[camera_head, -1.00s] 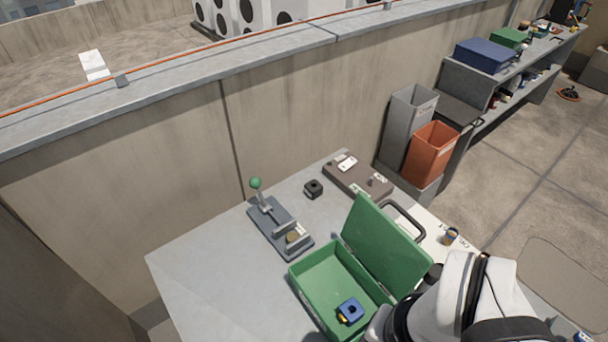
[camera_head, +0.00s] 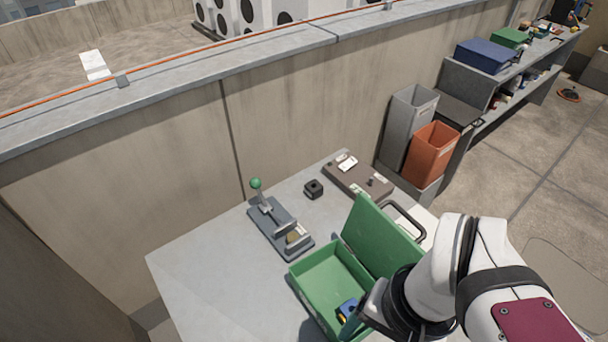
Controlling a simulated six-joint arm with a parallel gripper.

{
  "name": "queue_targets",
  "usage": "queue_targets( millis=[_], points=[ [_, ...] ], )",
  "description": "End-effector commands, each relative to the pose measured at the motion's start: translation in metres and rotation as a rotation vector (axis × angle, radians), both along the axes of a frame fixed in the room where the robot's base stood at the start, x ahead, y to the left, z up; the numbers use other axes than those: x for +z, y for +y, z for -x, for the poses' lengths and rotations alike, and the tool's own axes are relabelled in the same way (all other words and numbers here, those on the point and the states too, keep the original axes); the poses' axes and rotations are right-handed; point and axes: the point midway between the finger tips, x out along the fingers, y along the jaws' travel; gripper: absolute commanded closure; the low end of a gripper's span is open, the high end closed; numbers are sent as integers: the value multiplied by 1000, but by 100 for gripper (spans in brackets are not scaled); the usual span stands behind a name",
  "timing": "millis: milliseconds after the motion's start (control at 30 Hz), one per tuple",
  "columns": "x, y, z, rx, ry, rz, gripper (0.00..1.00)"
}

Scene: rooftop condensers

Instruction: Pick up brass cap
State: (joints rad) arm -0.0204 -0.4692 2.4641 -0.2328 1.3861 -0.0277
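A small brownish-gold piece (camera_head: 293,237), which looks like the brass cap, sits at the near end of a grey lever fixture (camera_head: 268,222) with a green knob. My gripper (camera_head: 370,307) shows only as a pale grey part below my wrist, over the right side of the open green case. Its fingertips are hidden or out of frame, so I cannot see whether it is open or shut. It is well to the right of and nearer than the brownish-gold piece.
The open green case (camera_head: 302,281) holds a blue item (camera_head: 347,308), partly hidden by my arm. A black block (camera_head: 313,188) and a brown flat box (camera_head: 352,176) lie behind. Grey and orange bins (camera_head: 432,155) stand right. The table's left part is clear.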

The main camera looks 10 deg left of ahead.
Motion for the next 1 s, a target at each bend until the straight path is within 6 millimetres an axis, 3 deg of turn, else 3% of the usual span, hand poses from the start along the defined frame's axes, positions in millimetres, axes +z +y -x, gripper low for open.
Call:
queue_targets(
  millis=[100, 167, 200, 300, 400, 567, 833, 1000],
  points=[
    [22, 18, -87, 236, -16, 31, 26],
    [22, 38, -140, 385, -31, 51, 26],
    [18, 54, -173, 482, -40, 65, 26],
    [-6, 96, -239, 693, -61, 91, 26],
    [-33, 131, -278, 844, -77, 112, 26],
    [-58, 154, -299, 941, -89, 126, 26],
    [-130, 154, -298, 942, -87, 126, 26],
    [-158, 154, -299, 940, -90, 125, 26]
  ],
)
